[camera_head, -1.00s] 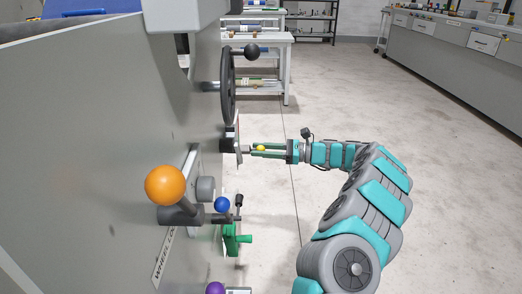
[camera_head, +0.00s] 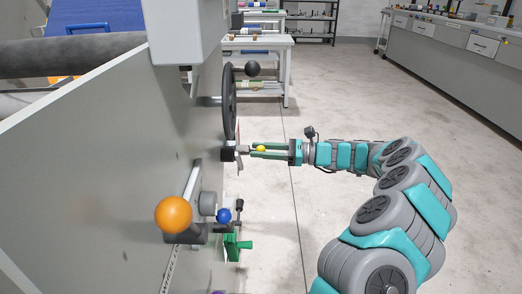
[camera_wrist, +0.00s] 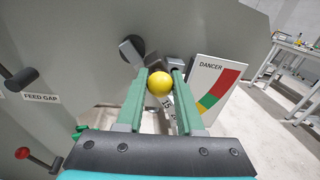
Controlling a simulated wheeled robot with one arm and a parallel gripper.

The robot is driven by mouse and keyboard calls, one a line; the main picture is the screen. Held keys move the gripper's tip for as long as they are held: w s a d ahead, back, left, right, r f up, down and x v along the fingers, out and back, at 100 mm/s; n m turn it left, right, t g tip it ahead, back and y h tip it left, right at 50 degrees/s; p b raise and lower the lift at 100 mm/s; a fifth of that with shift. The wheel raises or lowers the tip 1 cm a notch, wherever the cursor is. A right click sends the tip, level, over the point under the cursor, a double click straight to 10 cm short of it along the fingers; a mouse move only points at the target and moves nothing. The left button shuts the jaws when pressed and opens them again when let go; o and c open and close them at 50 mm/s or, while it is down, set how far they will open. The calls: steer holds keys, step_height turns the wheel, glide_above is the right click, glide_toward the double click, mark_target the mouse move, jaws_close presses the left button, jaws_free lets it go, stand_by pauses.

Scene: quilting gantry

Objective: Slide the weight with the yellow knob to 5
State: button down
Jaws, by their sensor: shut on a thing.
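The yellow knob (camera_head: 261,149) sits between the fingers of my gripper (camera_head: 262,151), which is shut on it. In the wrist view the knob (camera_wrist: 160,83) is a yellow ball between the two green fingertips of my gripper (camera_wrist: 158,88). A narrow scale strip (camera_wrist: 167,103) with a printed "15" shows just below the knob, partly hidden by the fingers. The weight's body under the knob and the mark it stands at cannot be made out. The number 5 is not visible.
A DANCER panel (camera_wrist: 215,88) with red and green bands stands right of the fingers. In the head view, a black handwheel (camera_head: 229,103) is above my gripper; an orange knob (camera_head: 173,215), a blue knob (camera_head: 223,215) and a green handle (camera_head: 237,246) are lower. Open floor lies right.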

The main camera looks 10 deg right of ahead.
steer(key=shift+r, duration=0.2)
steer(key=c, duration=0.5)
jaws_free()
steer(key=shift+s, duration=0.1)
steer(key=shift+d+f, duration=0.1)
steer(key=v, duration=0.7)
steer(key=shift+s+d+b, duration=0.1)
steer(key=shift+d+b, duration=0.15)
steer(key=shift+b, duration=0.05)
steer(key=shift+d, duration=0.1)
